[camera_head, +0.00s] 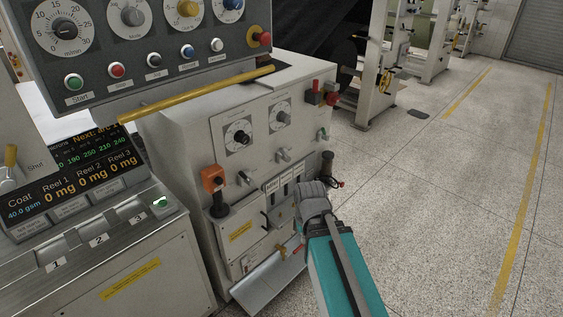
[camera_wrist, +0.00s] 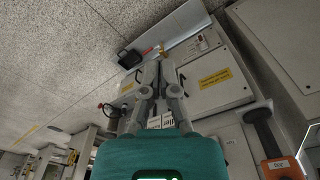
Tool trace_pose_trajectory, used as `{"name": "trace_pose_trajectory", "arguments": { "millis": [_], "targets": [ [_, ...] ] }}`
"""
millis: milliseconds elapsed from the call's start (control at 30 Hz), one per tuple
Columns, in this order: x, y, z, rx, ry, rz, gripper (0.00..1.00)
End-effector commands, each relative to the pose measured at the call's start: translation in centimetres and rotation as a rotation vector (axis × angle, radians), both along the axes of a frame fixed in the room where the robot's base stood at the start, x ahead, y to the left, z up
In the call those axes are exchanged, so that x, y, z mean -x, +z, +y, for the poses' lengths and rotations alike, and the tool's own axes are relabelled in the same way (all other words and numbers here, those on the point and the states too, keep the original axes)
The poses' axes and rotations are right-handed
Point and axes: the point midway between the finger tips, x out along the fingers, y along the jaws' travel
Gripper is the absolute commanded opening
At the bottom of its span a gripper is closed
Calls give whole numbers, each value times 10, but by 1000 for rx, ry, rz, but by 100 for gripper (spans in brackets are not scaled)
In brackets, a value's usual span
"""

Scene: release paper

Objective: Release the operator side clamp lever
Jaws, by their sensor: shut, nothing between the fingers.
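My teal arm ends in my grey gripper (camera_head: 312,197), which is in front of the machine's lower right front in the head view. It shows in the wrist view (camera_wrist: 158,68) with its fingers pointing toward the picture top, shut and empty. An orange-headed lever (camera_head: 212,180) stands on the panel to the left of my gripper. Its orange head also shows at the lower right of the wrist view (camera_wrist: 284,168). Small labelled slots (camera_head: 285,181) lie just left of my gripper. I cannot read which lever is the operator side clamp; my gripper hides part of the panel.
A black upright handle (camera_head: 327,166) stands just behind my gripper. A red-and-yellow valve (camera_head: 281,248) sits low on the front, above a sloping metal plate (camera_head: 268,285). A control box (camera_head: 150,50) with a yellow bar overhangs the left. Open floor (camera_head: 450,220) lies right.

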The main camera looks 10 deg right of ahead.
Motion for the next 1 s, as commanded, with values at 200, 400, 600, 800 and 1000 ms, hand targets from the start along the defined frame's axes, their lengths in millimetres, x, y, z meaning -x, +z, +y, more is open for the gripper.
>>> {"name": "trace_pose_trajectory", "arguments": {
  "millis": [200, 400, 600, 800, 1000],
  "targets": [
    [-41, -30, -6, 43, 130, -142, 0],
    [-95, -57, -13, 137, 319, -340, 0],
    [-150, -74, -19, 279, 522, -538, 0],
    [-199, -83, -23, 461, 720, -718, 0],
    [-240, -86, -22, 681, 904, -877, 0]
  ]
}}
